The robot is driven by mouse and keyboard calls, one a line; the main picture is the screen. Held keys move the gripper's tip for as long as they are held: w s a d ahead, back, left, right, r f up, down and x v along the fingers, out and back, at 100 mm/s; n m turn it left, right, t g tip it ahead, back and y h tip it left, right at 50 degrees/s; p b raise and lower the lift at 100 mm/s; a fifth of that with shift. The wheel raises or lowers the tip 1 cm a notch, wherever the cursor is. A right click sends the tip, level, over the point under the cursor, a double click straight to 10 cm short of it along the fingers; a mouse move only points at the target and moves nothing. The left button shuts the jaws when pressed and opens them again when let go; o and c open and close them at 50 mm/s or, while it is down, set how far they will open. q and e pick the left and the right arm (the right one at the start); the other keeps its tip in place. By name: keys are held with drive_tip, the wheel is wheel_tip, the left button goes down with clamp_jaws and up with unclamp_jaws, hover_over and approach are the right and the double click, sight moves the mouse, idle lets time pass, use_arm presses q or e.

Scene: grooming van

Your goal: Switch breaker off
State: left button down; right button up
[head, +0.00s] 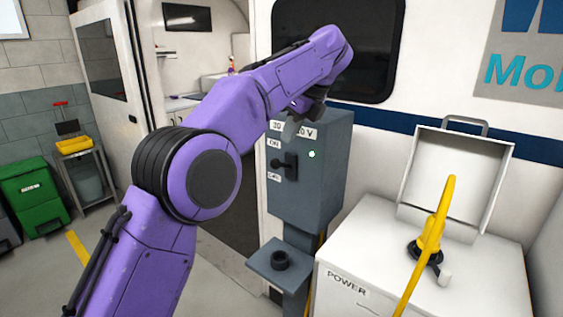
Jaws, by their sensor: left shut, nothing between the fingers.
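The grey breaker box (320,185) stands on a post beside the van's doorway. Its black lever (284,164) sits on the left-hand face, between an upper ON label and a lower label that looks like OFF. The lever's knob sticks out roughly level, and I cannot tell its exact setting. My right gripper is not in view.
A small grey shelf (285,262) juts out below the box.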

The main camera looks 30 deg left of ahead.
sight(277, 160)
use_arm(q)
drive_tip(key=x, duration=0.6)
drive_tip(key=shift+f+b, duration=0.15)
drive_tip(key=shift+b, duration=0.2)
drive_tip(key=shift+s+a, duration=0.1)
